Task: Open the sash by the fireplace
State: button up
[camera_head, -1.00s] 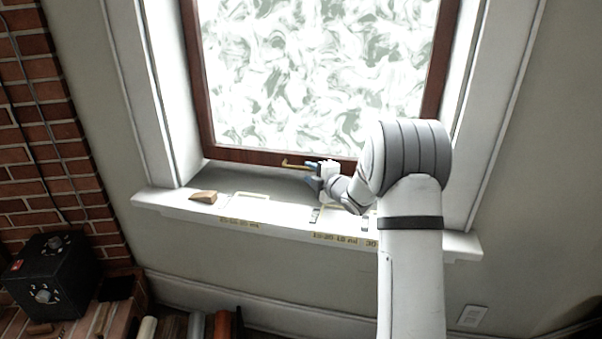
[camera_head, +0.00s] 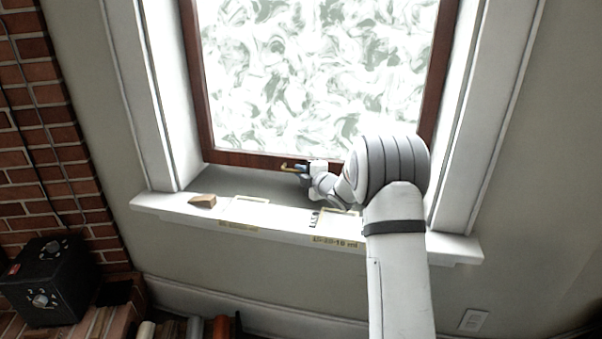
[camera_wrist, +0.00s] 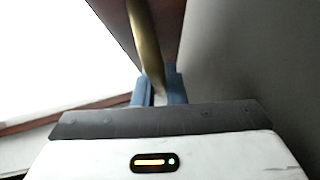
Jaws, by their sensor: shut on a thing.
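The sash (camera_head: 240,159) is a dark reddish-brown frame around bright patterned glass, set in a white window opening. I cannot tell whether it stands slightly off its frame. A brass handle (camera_head: 288,167) sits on its bottom rail. My gripper (camera_head: 303,168) reaches it from the right, at the rail. In the wrist view the brass handle (camera_wrist: 147,45) runs down between the blue fingers of my gripper (camera_wrist: 160,92), which are shut on it. The handle's grasped part is partly hidden. My arm covers the sash's lower right corner.
A wooden wedge (camera_head: 203,201) lies on the left of the white sill (camera_head: 160,203). Pale strips with lettering lie along its front. A brick wall (camera_head: 40,130) and a black box with knobs (camera_head: 50,280) are at the left. A wall plate (camera_head: 474,320) is low right.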

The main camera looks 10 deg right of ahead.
grip_shut()
jog(key=shift+r+p, duration=0.3)
jog(key=shift+r, duration=0.25)
notch_tip(320, 180, up, 24)
jog(key=p, duration=1.2)
jog(key=o, duration=0.6)
grip_release()
jog(key=shift+f, duration=0.25)
jog(key=v, duration=0.7)
jog(key=shift+s+d, duration=0.2)
jog(key=shift+s, duration=0.15)
